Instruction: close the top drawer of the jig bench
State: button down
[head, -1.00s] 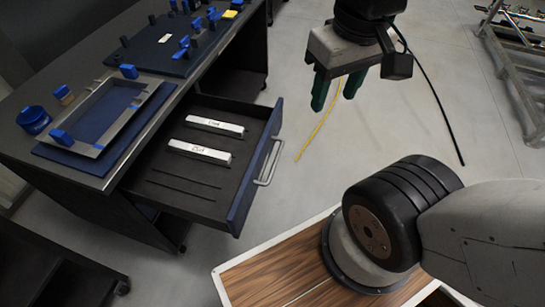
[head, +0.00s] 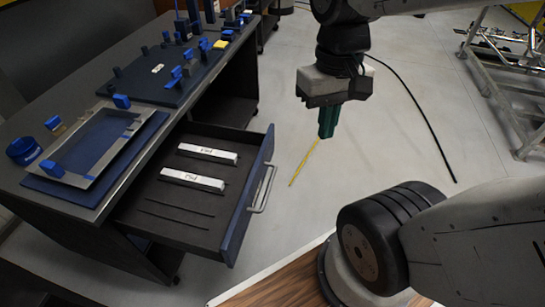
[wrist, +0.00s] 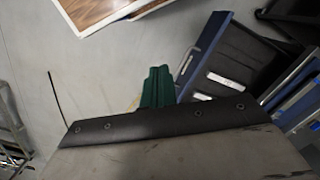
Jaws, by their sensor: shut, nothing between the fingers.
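The top drawer (head: 249,203) of the jig bench (head: 107,193) is pulled out, with its blue front and grey bar handle (head: 266,190) facing right. Two white labelled blocks and two thin dark rods lie in it. My gripper (head: 327,133) has green fingers, shut and empty, pointing down over the floor to the right of the drawer front, apart from it. In the wrist view the green fingers (wrist: 158,88) are together, and the blue drawer front (wrist: 204,52) lies just right of them.
The bench top holds a framed tray (head: 98,150), a blue tape roll (head: 23,150) and a dark fixture plate with blue clamps (head: 170,77). A metal rack (head: 500,95) stands at the right.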

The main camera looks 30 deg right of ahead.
jog(key=w+d+f+m+t+y, duration=0.2)
jog(key=w+d+f+m, duration=0.2)
jog(key=w+f+m, duration=0.4)
jog(key=w+d+f+m+t+y, duration=0.2)
jog(key=w+d+f+m+y, duration=0.15)
jog(key=f+m, duration=0.5)
jog(key=w+d+f+m+t+y, duration=0.2)
jog(key=w+d+f+m, duration=0.35)
jog(key=f, duration=0.45)
jog(key=m+t+h, duration=0.1)
jog(key=m+h, duration=0.1)
jog(key=m, duration=0.1)
send_near(269, 152)
notch_tip(269, 152, down, 5)
jog(key=w+a, duration=0.2)
jog(key=shift+w+a+r, duration=0.1)
jog(key=shift+w+a, duration=0.15)
jog(key=shift+w, duration=0.2)
jog(key=shift+w, duration=0.1)
